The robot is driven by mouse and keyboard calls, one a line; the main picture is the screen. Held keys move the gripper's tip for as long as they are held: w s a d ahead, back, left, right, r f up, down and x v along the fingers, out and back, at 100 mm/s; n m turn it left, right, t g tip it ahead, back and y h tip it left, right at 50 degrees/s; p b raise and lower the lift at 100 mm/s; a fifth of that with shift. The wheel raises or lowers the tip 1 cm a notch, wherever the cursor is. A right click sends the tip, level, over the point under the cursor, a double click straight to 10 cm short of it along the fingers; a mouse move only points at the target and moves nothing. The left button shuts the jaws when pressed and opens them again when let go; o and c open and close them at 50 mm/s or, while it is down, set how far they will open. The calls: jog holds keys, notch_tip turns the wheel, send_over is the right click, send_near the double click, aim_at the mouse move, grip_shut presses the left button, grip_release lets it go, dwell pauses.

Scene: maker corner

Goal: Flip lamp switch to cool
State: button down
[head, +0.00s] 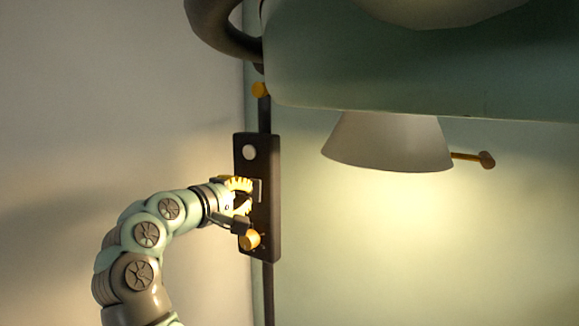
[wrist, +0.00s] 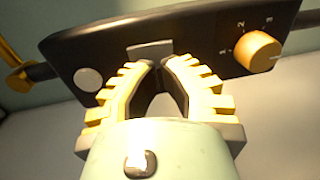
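The white cone lamp (head: 388,145) in the head view is lit with warm yellowish light. Left of it is a dark upright control panel (head: 267,205), also in the wrist view (wrist: 205,50). My gripper (head: 246,196) is at the panel's middle. Its yellow ribbed fingers are partly open, with a narrow gap between the tips in the wrist view (wrist: 163,66). A grey switch plate (wrist: 150,49) shows just beyond the tips. Any lever on it is hidden or too dark to tell, and I cannot tell whether the fingers touch it.
An orange knob (wrist: 257,52) with number marks sits at one end of the panel, close to my gripper in the head view (head: 250,240). A pale round button (wrist: 88,80) is at the other end. A large green body (head: 400,70) hangs above the lamp.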

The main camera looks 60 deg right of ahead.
jog(key=shift+d, duration=0.5)
jog(key=shift+f, duration=0.15)
